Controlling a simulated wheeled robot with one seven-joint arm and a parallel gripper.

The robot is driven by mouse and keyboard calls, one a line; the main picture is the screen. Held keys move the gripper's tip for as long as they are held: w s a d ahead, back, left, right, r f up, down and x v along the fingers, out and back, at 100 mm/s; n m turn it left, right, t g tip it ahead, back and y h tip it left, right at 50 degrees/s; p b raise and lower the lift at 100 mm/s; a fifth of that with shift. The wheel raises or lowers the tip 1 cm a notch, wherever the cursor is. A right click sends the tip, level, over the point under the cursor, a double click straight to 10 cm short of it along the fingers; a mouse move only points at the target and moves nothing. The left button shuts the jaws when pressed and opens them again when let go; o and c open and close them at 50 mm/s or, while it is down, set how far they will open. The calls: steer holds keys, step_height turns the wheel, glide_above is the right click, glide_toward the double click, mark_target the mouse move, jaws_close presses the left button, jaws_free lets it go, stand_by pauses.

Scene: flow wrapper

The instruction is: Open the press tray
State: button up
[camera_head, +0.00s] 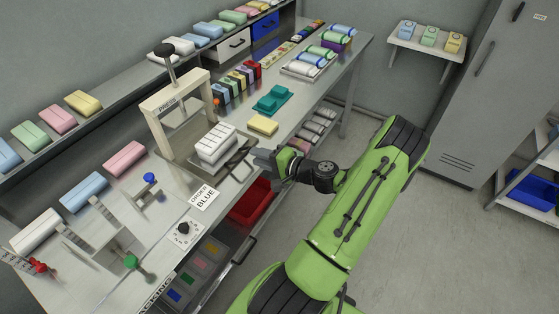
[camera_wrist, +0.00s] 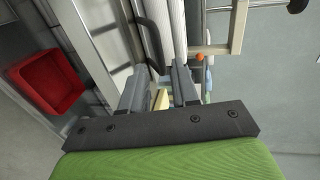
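The press is a beige arch labelled PRESS (camera_head: 178,108) with a black-knobbed lever on top, standing on the bench in the head view. Its arch also shows at the upper right in the wrist view (camera_wrist: 237,28). The grey press tray (camera_head: 182,167) sits under and in front of the arch, with a stack of white blocks (camera_head: 216,143) on it. A dark bar handle (camera_head: 238,160) is at the tray's front. My gripper (camera_head: 257,158) is just right of the handle. In the wrist view its fingers (camera_wrist: 160,82) are apart, the handle (camera_wrist: 152,42) appearing ahead between them; contact cannot be told.
A yellow block (camera_head: 263,124) and teal pieces (camera_head: 272,99) lie on the bench beyond my gripper. A red bin (camera_head: 251,200) sits below the bench edge, also visible in the wrist view (camera_wrist: 47,82). An ORDER BLUE card (camera_head: 203,197) lies left. Open floor is at right.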

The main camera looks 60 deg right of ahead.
steer(key=p+v, duration=0.1)
steer(key=v, duration=0.9)
steer(key=shift+a, duration=0.1)
steer(key=w+a+r+n+g+y+p, duration=0.1)
steer(key=w+a+r+n+g, duration=0.25)
steer(key=a, duration=0.25)
steer(key=w+a+r+n+g+y, duration=0.2)
steer(key=a+n+g, duration=0.2)
steer(key=a, duration=0.2)
steer(key=w+a+r+n+g+y+p, duration=0.1)
steer(key=w+a+r+n+g, duration=0.1)
steer(key=w+a+n+g, duration=0.3)
steer(key=s+a+r+n+t+h+p, duration=0.1)
steer(key=s+a+r+n+h, duration=0.3)
steer(key=s+a+r, duration=0.9)
steer(key=shift+a+r+n+t+h+p, duration=0.3)
steer(key=shift+a+r+n+t+p, duration=0.1)
steer(key=shift+a+r+n+t, duration=0.25)
steer(key=shift+d+f, duration=0.1)
steer(key=shift+d, duration=0.1)
